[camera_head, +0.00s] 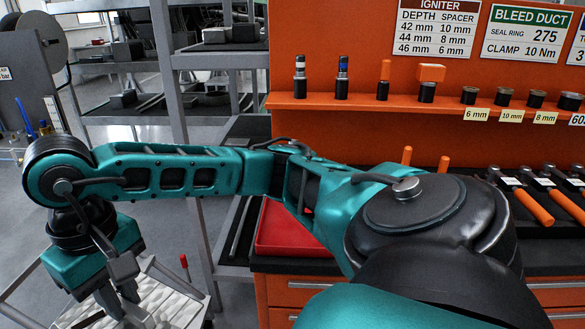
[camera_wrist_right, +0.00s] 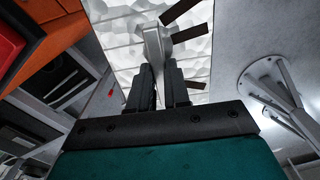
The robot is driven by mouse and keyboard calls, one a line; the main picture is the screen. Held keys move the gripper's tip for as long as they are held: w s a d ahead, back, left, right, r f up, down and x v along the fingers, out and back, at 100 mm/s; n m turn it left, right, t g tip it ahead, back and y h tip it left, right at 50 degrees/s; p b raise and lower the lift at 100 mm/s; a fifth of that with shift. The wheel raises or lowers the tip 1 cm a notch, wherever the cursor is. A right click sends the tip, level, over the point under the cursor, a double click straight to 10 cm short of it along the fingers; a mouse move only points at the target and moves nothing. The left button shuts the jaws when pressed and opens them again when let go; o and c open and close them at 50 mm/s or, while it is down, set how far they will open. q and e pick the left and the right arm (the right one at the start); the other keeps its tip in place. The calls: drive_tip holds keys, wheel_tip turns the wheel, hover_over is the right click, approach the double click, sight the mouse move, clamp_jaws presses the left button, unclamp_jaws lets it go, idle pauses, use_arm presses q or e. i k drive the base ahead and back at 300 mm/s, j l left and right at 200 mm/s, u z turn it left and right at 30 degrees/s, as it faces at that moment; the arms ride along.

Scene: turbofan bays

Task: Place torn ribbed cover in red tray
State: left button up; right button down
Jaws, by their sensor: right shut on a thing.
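My right gripper (camera_head: 118,303) reaches down over a pale quilted surface at the lower left of the head view. In the right wrist view its fingers (camera_wrist_right: 160,70) are shut on a smooth grey piece (camera_wrist_right: 153,45), held between the fingertips over that surface. I cannot tell tears or ribs on it, so I cannot say whether it is the torn ribbed cover. The red tray (camera_head: 285,232) lies at the orange bench, partly hidden behind my right arm; a red tray edge also shows in the right wrist view (camera_wrist_right: 9,42). My left gripper is not in view.
The pale quilted surface (camera_head: 158,302) lies in a metal-framed cart, with brown strips (camera_wrist_right: 186,32) on it in the wrist view. A red-handled tool (camera_head: 184,262) stands at the cart's edge. Grey shelf posts (camera_head: 178,100) rise behind my arm. Orange-handled tools (camera_head: 532,205) lie at right.

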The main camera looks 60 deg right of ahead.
sight(298, 224)
drive_tip(key=k+l, duration=0.15)
drive_tip(key=l, duration=0.15)
drive_tip(key=k+l, duration=0.2)
drive_tip(key=l, duration=0.15)
drive_tip(key=k+l, duration=0.15)
drive_tip(key=l, duration=0.15)
drive_tip(key=k+l, duration=0.15)
drive_tip(key=l, duration=0.2)
